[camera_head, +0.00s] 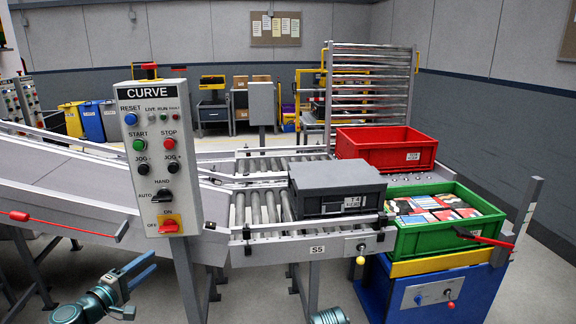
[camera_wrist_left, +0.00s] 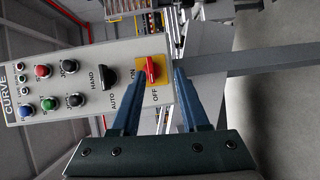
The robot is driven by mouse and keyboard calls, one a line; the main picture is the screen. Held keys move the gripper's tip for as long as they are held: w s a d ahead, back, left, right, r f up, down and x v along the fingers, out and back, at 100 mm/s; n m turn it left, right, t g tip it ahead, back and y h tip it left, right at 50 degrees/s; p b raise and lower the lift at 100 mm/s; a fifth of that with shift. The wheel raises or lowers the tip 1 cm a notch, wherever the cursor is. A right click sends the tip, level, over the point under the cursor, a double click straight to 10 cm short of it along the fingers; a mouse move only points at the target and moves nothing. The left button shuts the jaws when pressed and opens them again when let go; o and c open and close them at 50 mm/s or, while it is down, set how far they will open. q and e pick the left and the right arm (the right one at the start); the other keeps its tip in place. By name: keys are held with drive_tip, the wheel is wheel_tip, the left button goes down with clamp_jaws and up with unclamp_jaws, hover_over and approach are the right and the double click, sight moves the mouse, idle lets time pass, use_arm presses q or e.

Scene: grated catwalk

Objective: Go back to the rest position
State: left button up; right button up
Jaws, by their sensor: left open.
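My left gripper (camera_head: 150,264) is low at the left in the head view, open and empty, in front of and below the CURVE control panel (camera_head: 183,188). In the left wrist view its two blue fingers (camera_wrist_left: 158,78) stand apart with nothing held between them. Beyond them is the panel's red rotary switch (camera_wrist_left: 151,70) on a yellow plate, its handle seeming to lie along the OFF side. The gripper looks apart from the panel. Of my right arm only a teal link shows at the bottom edge of the head view; its gripper is out of frame.
A roller conveyor (camera_head: 262,208) carries a closed grey crate (camera_head: 336,188). A red crate (camera_head: 386,150) stands behind it. A green crate (camera_head: 440,238) with packets sits at the right on a blue and yellow stand (camera_head: 430,291).

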use_arm(q)
drive_tip(key=s+d+f+m+g+h+p, duration=0.1)
drive_tip(key=d+f+m+g, duration=0.25)
drive_tip(key=d, duration=0.55)
drive_tip(key=d+f+m+g+h+p, duration=0.1)
drive_tip(key=d+f+m+g+p, duration=0.2)
drive_tip(key=d, duration=0.6)
drive_tip(key=s+d+f+m+g+h, duration=0.15)
drive_tip(key=d+m+g, duration=0.25)
drive_tip(key=d, duration=0.5)
drive_tip(key=s+d+f+m+g+y+p, duration=0.3)
drive_tip(key=s+d+m+g+y, duration=0.3)
drive_tip(key=s, duration=0.6)
drive_tip(key=shift+d+f+m+y+p, duration=0.3)
drive_tip(key=shift+d+m+y+p, duration=0.55)
drive_tip(key=shift+d+y, duration=1)
drive_tip(key=shift+d+g, duration=0.2)
drive_tip(key=shift+g, duration=0.05)
